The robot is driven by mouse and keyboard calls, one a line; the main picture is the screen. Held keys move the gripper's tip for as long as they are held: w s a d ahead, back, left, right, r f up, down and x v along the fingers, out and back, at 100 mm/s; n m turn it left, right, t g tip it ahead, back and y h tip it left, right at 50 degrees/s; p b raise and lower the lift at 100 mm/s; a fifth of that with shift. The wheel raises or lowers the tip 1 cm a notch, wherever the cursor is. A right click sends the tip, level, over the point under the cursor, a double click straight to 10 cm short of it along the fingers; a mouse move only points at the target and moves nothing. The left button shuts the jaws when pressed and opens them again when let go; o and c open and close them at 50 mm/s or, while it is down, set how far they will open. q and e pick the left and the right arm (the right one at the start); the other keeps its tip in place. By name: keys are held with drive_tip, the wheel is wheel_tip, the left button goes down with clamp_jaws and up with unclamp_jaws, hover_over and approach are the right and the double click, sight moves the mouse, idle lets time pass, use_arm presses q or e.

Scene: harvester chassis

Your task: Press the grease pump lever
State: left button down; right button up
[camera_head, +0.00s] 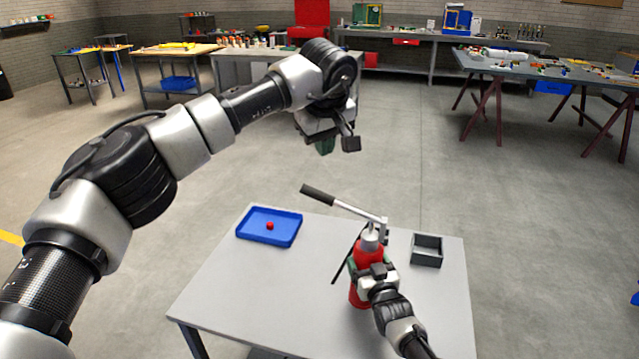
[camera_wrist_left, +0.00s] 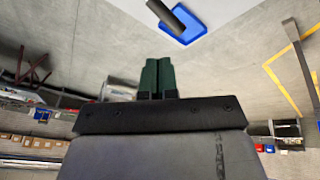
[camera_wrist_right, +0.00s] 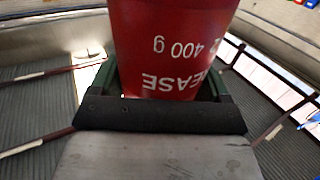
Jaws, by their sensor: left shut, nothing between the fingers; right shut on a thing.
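A red grease pump (camera_head: 362,290) stands on the grey table. Its silver lever (camera_head: 352,208) reaches up and to the left and ends in a dark handle (camera_head: 318,195). My right gripper (camera_head: 368,277) is shut around the red body; in the right wrist view the red cylinder (camera_wrist_right: 170,45) with white lettering sits between the green fingers. My left gripper (camera_head: 325,145) is shut and empty, in the air above and apart from the handle. In the left wrist view its green fingertips (camera_wrist_left: 157,62) are together, with the dark handle (camera_wrist_left: 166,14) just beyond them.
A blue tray (camera_head: 250,238) with a small red ball (camera_head: 269,226) lies at the table's left. A dark grey open box (camera_head: 427,250) stands right of the pump. The table front (camera_head: 260,310) is bare. Workbenches (camera_head: 430,60) stand far behind.

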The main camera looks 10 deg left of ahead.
use_arm(q)
drive_tip(key=m, duration=0.3)
drive_tip(key=r+m, duration=0.1)
drive_tip(key=m, duration=0.2)
drive_tip(key=s+m, duration=0.1)
drive_tip(key=m, duration=0.1)
drive_tip(key=shift+d+r+m, duration=0.3)
drive_tip(key=shift+r+m, duration=0.05)
drive_tip(key=shift+m, duration=0.05)
drive_tip(key=shift+f, duration=0.1)
approach(318, 191)
drive_tip(key=shift+x, duration=3.55)
drive_tip(key=shift+f, duration=0.1)
